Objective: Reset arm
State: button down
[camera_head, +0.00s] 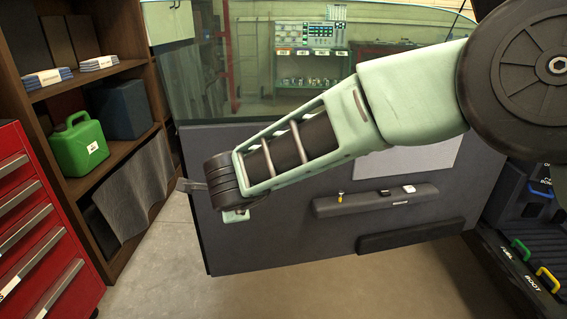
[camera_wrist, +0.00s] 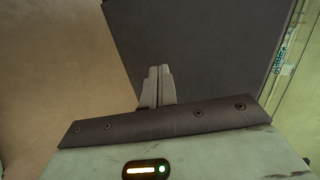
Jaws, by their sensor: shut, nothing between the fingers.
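My arm stretches across the head view from the upper right to the left, in front of a dark grey car door panel (camera_head: 270,240). The door panel (camera_wrist: 195,40) lies beyond the fingertips there. I cannot tell the exact gap between the fingers and the door.
A red drawer cabinet (camera_head: 45,235) and a brown shelf (camera_head: 110,75) with a green canister (camera_head: 79,146) stand at left. The door carries a switch armrest (camera_head: 375,201). Fuel and boot levers (camera_head: 521,250) are at lower right. Bare floor (camera_head: 165,270) shows below the gripper.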

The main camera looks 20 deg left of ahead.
jog(key=s+d+r+n+g+y, duration=0.35)
jog(key=s+d+r+n, duration=0.35)
jog(key=d+r+n, duration=0.25)
jog(key=s+d+f+n+g+h, duration=0.25)
jog(key=s+d, duration=0.35)
jog(key=d, duration=0.5)
jog(key=s+d+f+n+g+h, duration=0.1)
jog(key=s+d+n+h, duration=0.3)
jog(key=d, duration=0.6)
jog(key=s+d+f+n+g+h, duration=0.1)
jog(key=s+d+f+n, duration=0.15)
jog(key=s+d, duration=0.65)
notch_tip(320, 180, up, 15)
jog(key=w+d+p, duration=0.2)
jog(key=p, duration=1.2)
jog(key=shift+n, duration=0.35)
jog(key=shift+f, duration=0.1)
